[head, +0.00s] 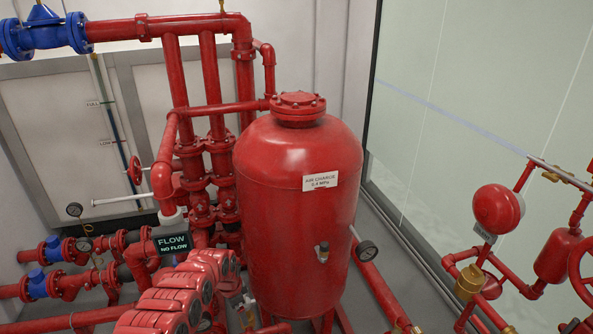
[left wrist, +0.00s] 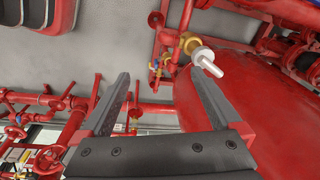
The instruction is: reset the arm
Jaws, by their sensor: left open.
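My left gripper (left wrist: 161,73) shows in the left wrist view, with its two grey fingers spread apart and nothing between them. A red pipe with a brass valve (left wrist: 190,42) and a white handle (left wrist: 207,61) lies beyond the right fingertip; the gap to it cannot be told. A large red curved surface (left wrist: 285,110) fills the right side of that view.
In the head view a big red tank (head: 290,200) stands in the middle, with a gauge (head: 367,250) at its right. Red pipes (head: 208,85) rise behind it. A FLOW sign (head: 173,243) and several red valve bodies (head: 165,305) are at lower left. A red bell (head: 498,209) is at right.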

